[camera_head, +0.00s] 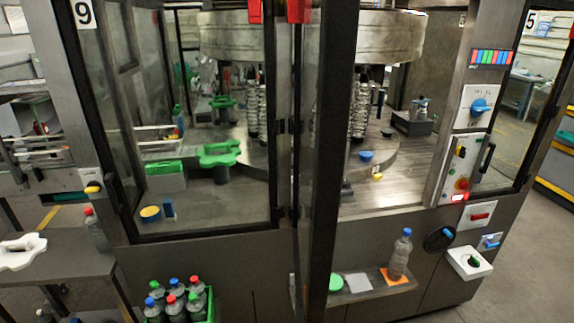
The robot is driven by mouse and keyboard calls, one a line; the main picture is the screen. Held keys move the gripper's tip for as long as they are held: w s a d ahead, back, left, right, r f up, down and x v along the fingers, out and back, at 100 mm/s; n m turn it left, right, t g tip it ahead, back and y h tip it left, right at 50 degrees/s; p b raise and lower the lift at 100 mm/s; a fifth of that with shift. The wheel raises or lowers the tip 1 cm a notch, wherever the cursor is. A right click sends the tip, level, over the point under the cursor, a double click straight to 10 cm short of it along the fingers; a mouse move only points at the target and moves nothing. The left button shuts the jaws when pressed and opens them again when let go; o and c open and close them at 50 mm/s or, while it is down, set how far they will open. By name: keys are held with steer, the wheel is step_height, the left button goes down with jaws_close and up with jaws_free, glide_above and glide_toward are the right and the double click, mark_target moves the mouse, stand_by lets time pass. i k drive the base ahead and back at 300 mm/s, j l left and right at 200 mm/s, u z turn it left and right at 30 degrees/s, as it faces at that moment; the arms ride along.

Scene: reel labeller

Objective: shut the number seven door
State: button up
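No number seven label shows. Two numbers are visible: a 9 plate (85,13) on the left frame and a 5 plate (531,20) on the right frame. Between them, a dark-framed door (333,150) stands swung out from the machine towards me, seen almost edge-on. I cannot read a number on it. The opening to its right shows the machine's inside uncovered. Red parts (298,11) sit at the top near its hinge side. My gripper is not in view.
A small shelf (365,292) with a bottle (401,255) juts out below the opening. A green crate of bottles (181,302) stands at the front left, near a grey table (60,264). A control panel (463,170) is right of the opening. Floor is clear at far right.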

mark_target(332, 41)
steer(key=k+j, duration=0.2)
steer(key=j, duration=0.15)
steer(key=k+j, duration=0.2)
steer(key=j, duration=0.2)
steer(key=k+j, duration=0.2)
steer(key=j, duration=0.15)
